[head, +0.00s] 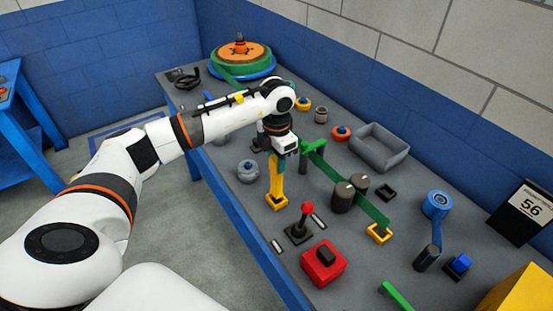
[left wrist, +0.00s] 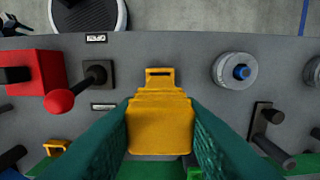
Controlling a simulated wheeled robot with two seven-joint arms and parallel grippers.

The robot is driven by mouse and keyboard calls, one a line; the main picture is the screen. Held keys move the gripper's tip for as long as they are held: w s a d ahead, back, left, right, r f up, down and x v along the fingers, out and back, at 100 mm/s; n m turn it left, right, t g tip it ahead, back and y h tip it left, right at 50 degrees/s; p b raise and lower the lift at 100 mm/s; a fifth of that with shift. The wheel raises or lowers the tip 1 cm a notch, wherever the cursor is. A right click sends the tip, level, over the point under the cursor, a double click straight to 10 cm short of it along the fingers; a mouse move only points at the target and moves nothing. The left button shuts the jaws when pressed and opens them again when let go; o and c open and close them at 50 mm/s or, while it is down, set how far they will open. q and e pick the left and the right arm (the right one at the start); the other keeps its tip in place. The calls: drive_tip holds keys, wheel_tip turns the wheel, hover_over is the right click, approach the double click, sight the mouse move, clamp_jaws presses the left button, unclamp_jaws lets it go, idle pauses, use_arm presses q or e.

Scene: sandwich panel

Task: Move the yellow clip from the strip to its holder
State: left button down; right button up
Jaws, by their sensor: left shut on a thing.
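My left gripper (head: 277,156) is shut on the yellow clip (head: 275,178) and points down at the table. In the left wrist view the clip (left wrist: 160,127) sits between the two green fingers. Directly below it is a yellow slotted base (head: 277,204), also in the left wrist view (left wrist: 159,76). The clip's lower end looks in line with this base; I cannot tell whether it is seated in it. The green strip (head: 325,173) runs beside the gripper to the right, past dark cylinders. My right gripper is not in view.
A red-ball joystick (head: 307,208) and a red box (head: 323,266) stand close to the yellow base. A grey round knob (head: 248,172) is to its left. Dark cylinders (head: 342,198) and a grey tray (head: 378,158) are to the right.

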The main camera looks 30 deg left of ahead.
use_arm(q)
drive_tip(key=shift+f+b, duration=0.7)
drive_tip(key=shift+f, duration=0.25)
drive_tip(key=shift+f+b, duration=0.7)
drive_tip(key=shift+f, duration=0.1)
drive_tip(key=c, duration=0.9)
unclamp_jaws()
